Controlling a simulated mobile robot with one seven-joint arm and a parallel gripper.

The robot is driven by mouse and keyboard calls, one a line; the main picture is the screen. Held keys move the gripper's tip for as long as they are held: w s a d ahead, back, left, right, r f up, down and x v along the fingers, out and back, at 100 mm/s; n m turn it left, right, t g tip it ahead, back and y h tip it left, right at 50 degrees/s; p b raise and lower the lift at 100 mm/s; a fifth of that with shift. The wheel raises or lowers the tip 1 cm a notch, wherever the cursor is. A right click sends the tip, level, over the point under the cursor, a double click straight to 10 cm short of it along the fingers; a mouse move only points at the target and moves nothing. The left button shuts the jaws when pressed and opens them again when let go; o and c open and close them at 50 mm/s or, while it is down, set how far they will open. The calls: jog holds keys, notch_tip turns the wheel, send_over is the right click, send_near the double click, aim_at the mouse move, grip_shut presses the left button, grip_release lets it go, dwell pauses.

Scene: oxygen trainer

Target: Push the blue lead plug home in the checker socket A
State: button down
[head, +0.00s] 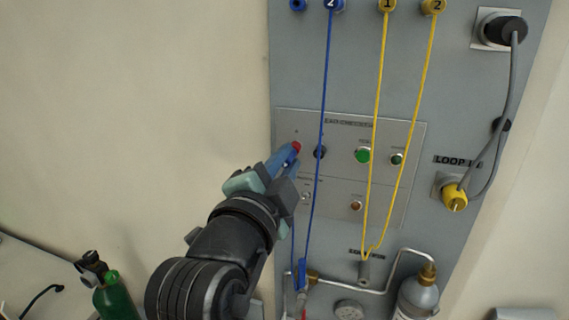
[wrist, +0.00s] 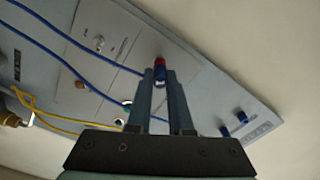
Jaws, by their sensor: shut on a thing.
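The checker panel (head: 410,140) is on a grey upright board. Its red socket (head: 296,146), under a small letter that looks like A, shows just beyond my fingertips. My gripper (head: 288,160) reaches up to it from the lower left. In the wrist view my gripper (wrist: 161,85) is shut on the blue lead plug (wrist: 161,74), mostly hidden between the fingers. The plug's front end meets the red socket (wrist: 159,62), roughly in line with it. I cannot tell how deep the plug sits.
A black socket (head: 320,152) is close right of the red one. A blue cord (head: 323,100) and yellow cords (head: 376,110) hang across the panel. Green buttons (head: 362,155) are further right. A green cylinder (head: 110,298) stands at lower left. The wall left is clear.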

jog(key=shift+w+d, duration=0.1)
jog(key=shift+w, duration=0.1)
jog(key=c, duration=0.7)
grip_release()
jog(key=shift+c, duration=0.2)
jog(key=b+v, duration=0.5)
jog(key=v, duration=0.8)
jog(key=s+d+r+n+t+y, duration=0.1)
jog(key=s+r+n+t+y, duration=0.1)
jog(key=r+n+t, duration=0.3)
jog(key=s+d+r+n+t+y, duration=0.2)
jog(key=r+n+t, duration=0.3)
jog(key=r+n, duration=0.6)
jog(key=shift+s+r+y, duration=0.4)
jog(key=shift+r+y, duration=0.4)
jog(key=shift+r, duration=0.15)
